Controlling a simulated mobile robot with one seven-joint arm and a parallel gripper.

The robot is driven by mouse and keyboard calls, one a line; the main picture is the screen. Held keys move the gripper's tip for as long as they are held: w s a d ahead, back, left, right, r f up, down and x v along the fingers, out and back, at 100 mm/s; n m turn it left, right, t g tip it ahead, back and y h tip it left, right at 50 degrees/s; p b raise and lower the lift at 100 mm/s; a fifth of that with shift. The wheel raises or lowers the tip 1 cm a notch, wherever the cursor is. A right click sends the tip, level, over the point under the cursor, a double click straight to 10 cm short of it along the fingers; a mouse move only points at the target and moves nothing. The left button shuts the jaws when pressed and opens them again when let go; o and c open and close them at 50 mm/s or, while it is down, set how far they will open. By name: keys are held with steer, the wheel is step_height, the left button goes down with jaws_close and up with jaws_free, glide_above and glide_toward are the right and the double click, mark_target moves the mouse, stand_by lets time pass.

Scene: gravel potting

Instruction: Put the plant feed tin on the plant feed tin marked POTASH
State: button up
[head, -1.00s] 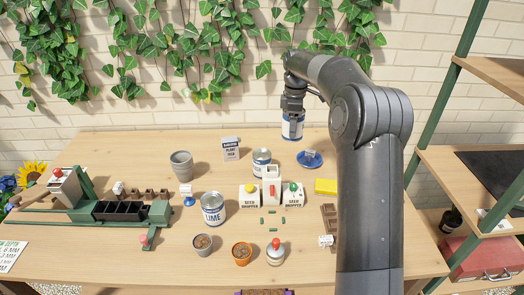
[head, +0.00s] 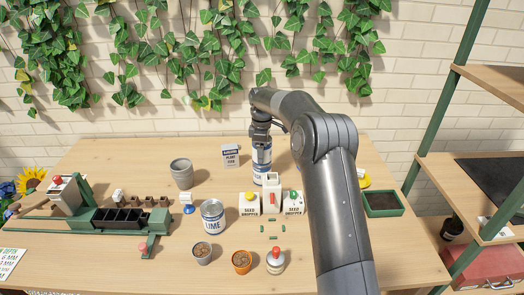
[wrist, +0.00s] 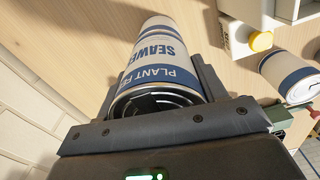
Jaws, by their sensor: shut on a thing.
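My gripper (head: 261,139) is shut on a blue and white plant feed tin (head: 262,156), held upright behind the seed dropper boxes. In the wrist view the held tin (wrist: 165,72) reads PLANT FEED and SEAWE..., between both fingers. Another blue and white tin (wrist: 158,27) shows directly beyond its far end, roughly in line with it. In the head view this lower tin (head: 261,180) is mostly hidden by the held tin and the boxes. I cannot read its label or tell whether the two tins touch.
White seed dropper boxes (head: 249,203) stand close in front of the tins. A LIME tin (head: 213,216), a grey pot (head: 181,173) and a plant feed packet (head: 231,155) stand to the left. A green tray (head: 383,203) lies right of my arm.

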steer(key=shift+f, duration=0.15)
steer(key=o, duration=1.2)
